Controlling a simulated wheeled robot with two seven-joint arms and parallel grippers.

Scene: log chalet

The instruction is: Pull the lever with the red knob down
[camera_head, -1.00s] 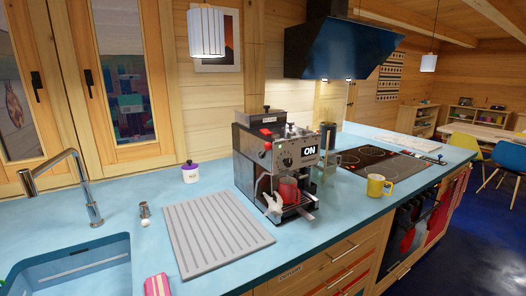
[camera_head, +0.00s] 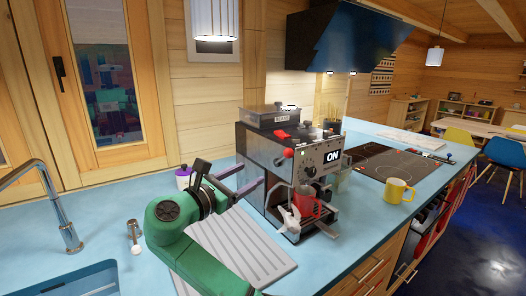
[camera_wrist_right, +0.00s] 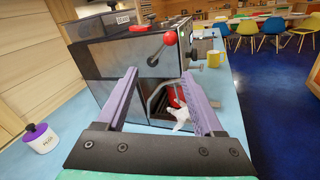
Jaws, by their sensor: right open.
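The coffee machine (camera_head: 262,160) is a dark metal box with an "ON" display, standing on the blue counter. The lever's red knob (camera_head: 288,153) is at the machine's upper front edge. In the right wrist view the red knob (camera_wrist_right: 170,38) tops a short dark lever (camera_wrist_right: 158,54) slanting up to the right from its pivot on the machine. My right gripper (camera_head: 250,176) is open, its fingers pointing at the machine's side. In the right wrist view the open fingers (camera_wrist_right: 160,73) are empty and appear below the knob, apart from it. My left gripper is out of view.
A red cup (camera_head: 306,203) stands in the machine, with a white object (camera_head: 290,221) in front. A ribbed grey mat (camera_head: 245,245) lies under my arm. A lidded jar (camera_head: 184,177) stands behind it. A yellow mug (camera_head: 397,190) stands to the right, near the hob (camera_head: 388,162).

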